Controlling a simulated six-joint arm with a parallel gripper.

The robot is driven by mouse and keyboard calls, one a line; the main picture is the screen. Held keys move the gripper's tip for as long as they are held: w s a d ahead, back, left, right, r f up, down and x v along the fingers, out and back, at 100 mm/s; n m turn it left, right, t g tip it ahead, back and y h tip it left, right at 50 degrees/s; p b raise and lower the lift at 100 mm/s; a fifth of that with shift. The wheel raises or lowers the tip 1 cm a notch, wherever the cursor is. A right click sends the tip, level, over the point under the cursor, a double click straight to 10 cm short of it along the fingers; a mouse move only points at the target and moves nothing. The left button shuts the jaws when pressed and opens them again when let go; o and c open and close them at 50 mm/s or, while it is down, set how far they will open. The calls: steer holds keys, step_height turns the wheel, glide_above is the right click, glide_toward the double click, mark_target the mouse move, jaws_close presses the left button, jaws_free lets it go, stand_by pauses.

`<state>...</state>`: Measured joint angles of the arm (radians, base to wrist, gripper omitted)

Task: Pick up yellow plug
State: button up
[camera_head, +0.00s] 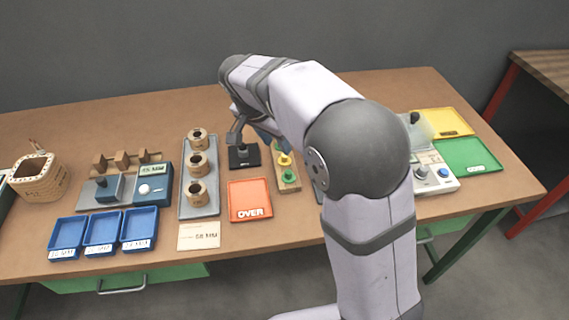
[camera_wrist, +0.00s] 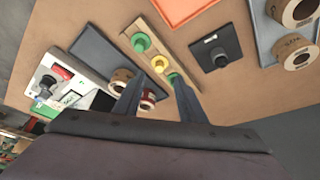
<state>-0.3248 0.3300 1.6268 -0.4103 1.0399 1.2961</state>
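The yellow plug (camera_wrist: 160,63) stands in a wooden rack (camera_wrist: 153,22), between a green plug (camera_wrist: 140,42) and another plug (camera_wrist: 173,78) that looks green. In the head view the yellow plug (camera_head: 284,160) sits behind a green plug (camera_head: 288,175), partly close under my arm. My gripper (camera_wrist: 156,80) is open. Its two fingers are apart, with nothing held between them, and the yellow plug appears just beyond the fingertips in the wrist view. In the head view my arm hides part of the gripper and the far end of the rack.
A black block with a knob (camera_head: 243,155) and an orange tray (camera_head: 249,200) lie left of the rack. A grey tray with several coils (camera_head: 197,205) is farther left. A red-and-white coil (camera_wrist: 148,99) shows between the fingers in the wrist view. Yellow (camera_head: 447,122) and green (camera_head: 468,155) trays lie right.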

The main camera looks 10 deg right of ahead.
mark_target(283, 157)
steer(key=shift+p+x, duration=0.55)
steer(key=shift+x, duration=3.15)
steer(key=shift+d, duration=0.1)
jaws_close()
